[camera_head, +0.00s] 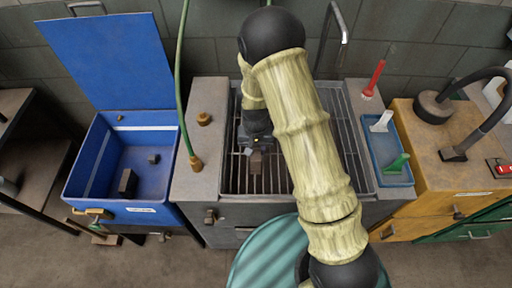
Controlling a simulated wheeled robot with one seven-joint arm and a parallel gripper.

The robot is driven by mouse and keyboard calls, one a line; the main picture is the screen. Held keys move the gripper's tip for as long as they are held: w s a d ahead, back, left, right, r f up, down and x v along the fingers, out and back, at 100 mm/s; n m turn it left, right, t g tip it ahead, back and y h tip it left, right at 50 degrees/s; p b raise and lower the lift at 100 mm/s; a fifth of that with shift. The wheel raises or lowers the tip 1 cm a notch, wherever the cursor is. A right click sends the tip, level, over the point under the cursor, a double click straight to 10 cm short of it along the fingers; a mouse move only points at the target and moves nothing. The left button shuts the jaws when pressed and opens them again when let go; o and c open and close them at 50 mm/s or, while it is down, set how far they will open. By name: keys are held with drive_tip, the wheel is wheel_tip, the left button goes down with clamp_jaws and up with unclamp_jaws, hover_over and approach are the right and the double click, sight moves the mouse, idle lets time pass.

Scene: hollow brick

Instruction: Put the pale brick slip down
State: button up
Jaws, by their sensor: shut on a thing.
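My gripper (257,147) is over the grey sink-like unit with a metal grate, left of my arm. It is shut on a small brownish block, the brick slip (256,162), which hangs below the jaws. The slip looks dull brown here, and its far side is hidden by the gripper. I cannot tell whether it touches the grate (235,180) or is held just above it. Part of the grate is hidden behind my arm.
An open blue chest (180,180) at left holds a dark block (127,183) and a smaller one (153,158). A blue tray (399,178) with white and green tools lies right of the grate. A red brush (374,80) stands behind. A green hose (181,80) hangs left.

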drive_tip(key=shift+f, duration=0.1)
drive_tip(key=o, duration=1.1)
wheel_tip(320, 180, up, 12)
drive_tip(key=shift+r+b, duration=0.15)
drive_tip(key=shift+b, duration=0.95)
